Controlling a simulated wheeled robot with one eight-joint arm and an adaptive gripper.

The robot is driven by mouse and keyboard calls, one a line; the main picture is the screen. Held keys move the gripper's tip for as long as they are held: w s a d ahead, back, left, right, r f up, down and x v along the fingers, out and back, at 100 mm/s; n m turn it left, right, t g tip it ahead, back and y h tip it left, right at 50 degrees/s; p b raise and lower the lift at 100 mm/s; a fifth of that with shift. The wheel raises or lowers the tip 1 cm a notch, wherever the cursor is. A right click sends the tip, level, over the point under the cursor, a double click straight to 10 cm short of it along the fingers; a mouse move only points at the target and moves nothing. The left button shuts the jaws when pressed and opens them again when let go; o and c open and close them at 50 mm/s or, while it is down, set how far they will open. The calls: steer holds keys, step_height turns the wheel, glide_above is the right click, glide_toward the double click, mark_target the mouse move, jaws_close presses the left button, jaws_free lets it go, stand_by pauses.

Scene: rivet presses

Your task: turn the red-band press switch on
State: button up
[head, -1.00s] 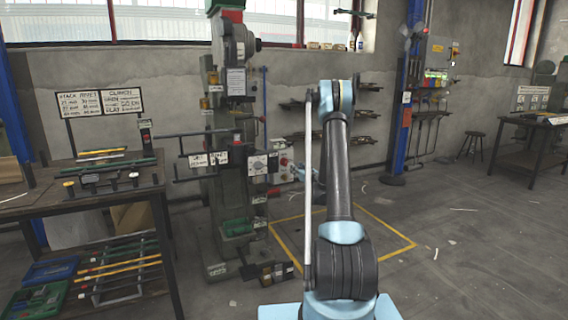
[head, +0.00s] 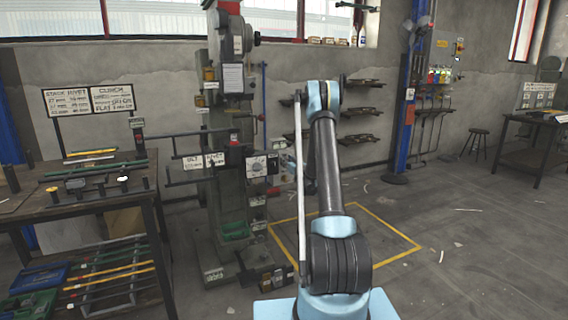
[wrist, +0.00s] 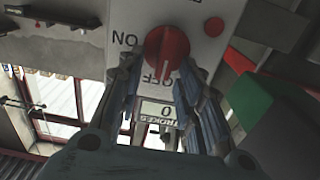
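In the wrist view, the red rotary switch (wrist: 166,54) sits on a pale panel (wrist: 190,15). The panel letters appear upside down, with ON left of the knob and OFF below it. A counter window (wrist: 158,111) below reads 0. My gripper (wrist: 158,72) is open, with its two fingers apart on either side of the knob's lower part. I cannot tell whether they touch it. In the head view, the tall grey-green press (head: 232,75) has red at its top. My arm hides most of my gripper there.
A small red round part (wrist: 213,27) is beside the switch. Red and green blocks stand close to the right finger. In the head view, a worktable (head: 95,205) with bars is left of the press. A yellow floor outline (head: 385,222) encloses open floor.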

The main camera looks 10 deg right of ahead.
steer(key=shift+w+a, duration=0.1)
steer(key=shift+w, duration=0.1)
jaws_close()
stand_by(0.3)
steer(key=shift+w+d+f+m, duration=0.1)
steer(key=shift+d+f+m, duration=0.35)
steer(key=shift+m, duration=2.55)
steer(key=shift+w+d+f+m, duration=0.15)
steer(key=shift+d+f+m, duration=0.25)
steer(key=shift+m, duration=2.6)
steer(key=shift+w+d+f+m, duration=0.1)
steer(key=shift+d+f+m, duration=0.3)
steer(key=shift+m, duration=2.6)
